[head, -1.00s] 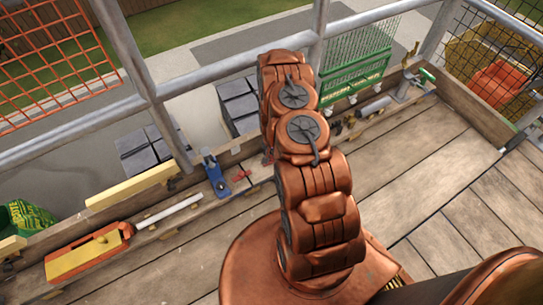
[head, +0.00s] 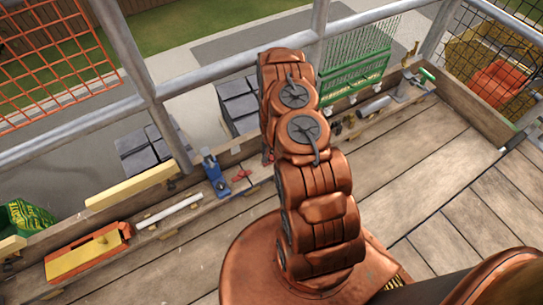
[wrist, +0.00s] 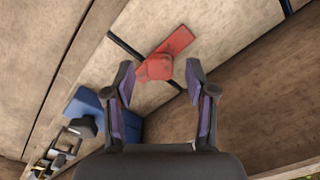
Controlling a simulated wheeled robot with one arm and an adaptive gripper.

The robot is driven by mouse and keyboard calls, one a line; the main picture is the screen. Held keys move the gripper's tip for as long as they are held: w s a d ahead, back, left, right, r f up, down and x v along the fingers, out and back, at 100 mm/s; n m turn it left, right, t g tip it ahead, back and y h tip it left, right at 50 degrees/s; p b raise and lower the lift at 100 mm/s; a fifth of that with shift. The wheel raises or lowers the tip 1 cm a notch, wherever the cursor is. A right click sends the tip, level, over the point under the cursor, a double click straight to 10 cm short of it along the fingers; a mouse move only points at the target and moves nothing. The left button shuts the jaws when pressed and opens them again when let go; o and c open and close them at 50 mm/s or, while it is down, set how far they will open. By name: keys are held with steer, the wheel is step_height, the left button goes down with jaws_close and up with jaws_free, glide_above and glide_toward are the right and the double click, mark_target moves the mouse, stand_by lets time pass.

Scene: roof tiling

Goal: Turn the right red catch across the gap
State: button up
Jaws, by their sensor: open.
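A red catch (wrist: 172,53) shows in the wrist view, a flat bar with a raised knob at its lower end. It lies slanted across a thin dark line between pale boards. My gripper (wrist: 160,70) is open, with its two fingers apart on either side of the knob end; I cannot tell whether they touch it. In the head view a small red catch (head: 241,175) lies on the ledge beside the blue tool. Another bit of red (head: 267,158) shows at the edge of my arm, which hides my gripper there.
A blue tool (head: 214,174) stands on the ledge, left of the catch. A white tube (head: 168,213), an orange and yellow tool (head: 87,252) and a green rack (head: 355,75) are along the same side. The plank floor at right is clear.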

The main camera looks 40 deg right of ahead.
step_height(320, 180, up, 11)
steer(key=shift+r, duration=0.2)
stand_by(0.5)
stand_by(0.4)
steer(key=shift+a, duration=0.1)
